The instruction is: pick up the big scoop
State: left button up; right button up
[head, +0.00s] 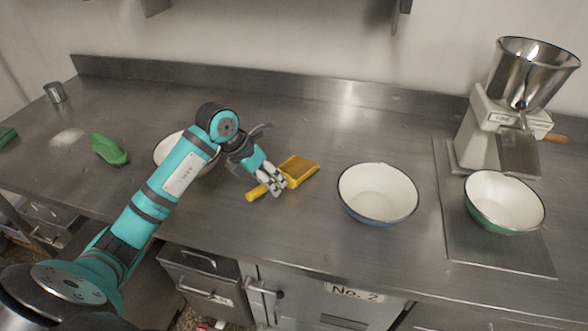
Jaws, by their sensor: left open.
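A yellow scoop (300,168) lies on the steel counter in the middle of the head view, its handle pointing to the lower left. My left gripper (275,188) is open, with its fingers over the scoop's handle and partly hiding it. I cannot tell whether the fingers touch it. A smaller-looking green scoop (109,150) lies further left on the counter. My right gripper is not in view.
A white bowl (165,153) stands partly behind my left arm. A blue-sided bowl (378,195) is right of the yellow scoop. A green-sided bowl (505,203) stands below a mill (500,125) at the right. A metal cup (55,93) is at far left. The back counter is clear.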

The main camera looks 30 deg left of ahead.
pick_arm(q)
jog(key=shift+x, duration=0.9)
grip_shut()
jog(key=shift+r, duration=0.1)
